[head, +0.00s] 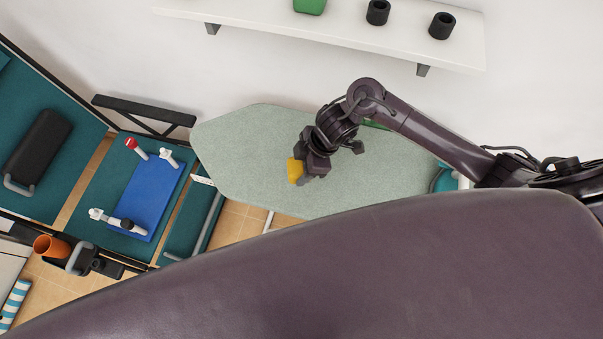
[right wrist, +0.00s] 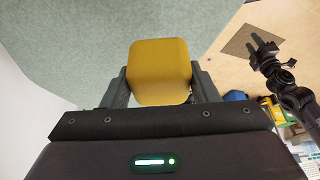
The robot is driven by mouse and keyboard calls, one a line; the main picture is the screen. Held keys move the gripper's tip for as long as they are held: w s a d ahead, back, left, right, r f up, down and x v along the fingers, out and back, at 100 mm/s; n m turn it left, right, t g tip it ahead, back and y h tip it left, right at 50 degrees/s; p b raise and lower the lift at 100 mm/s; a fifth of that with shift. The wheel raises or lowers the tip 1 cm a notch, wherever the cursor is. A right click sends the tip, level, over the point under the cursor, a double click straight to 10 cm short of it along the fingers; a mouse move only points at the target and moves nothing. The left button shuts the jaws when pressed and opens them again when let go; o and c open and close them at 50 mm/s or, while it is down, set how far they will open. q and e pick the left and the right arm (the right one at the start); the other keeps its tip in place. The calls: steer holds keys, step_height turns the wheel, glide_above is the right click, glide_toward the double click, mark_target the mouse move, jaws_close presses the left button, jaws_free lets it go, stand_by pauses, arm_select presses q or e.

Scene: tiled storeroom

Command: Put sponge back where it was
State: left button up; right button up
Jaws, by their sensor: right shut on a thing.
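The yellow sponge (head: 294,171) is a small block between the fingers of my right gripper (head: 306,174), which is shut on it. The sponge (right wrist: 160,72) also shows in the right wrist view, gripped at both sides. In the head view it appears over the pale green ironing-board-like surface (head: 245,140), near its middle; I cannot tell whether it touches it. My left gripper (right wrist: 262,48) shows only in the right wrist view, at the upper right, with its fingers apart and empty, away from the sponge.
A white wall shelf (head: 340,32) holds a green container (head: 310,5) and two black cups (head: 378,12). Teal carts stand at left, one with a blue board (head: 150,198). An orange cup (head: 48,246) is at lower left. Much of the pale green surface is clear.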

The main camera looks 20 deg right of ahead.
step_height(320, 180, down, 5)
steer(key=shift+f, duration=0.15)
steer(key=o, duration=0.9)
steer(key=shift+a, duration=0.1)
steer(key=v, duration=0.7)
steer(key=shift+r+b, duration=0.25)
steer(key=shift+b, duration=0.05)
steer(key=shift+s, duration=0.1)
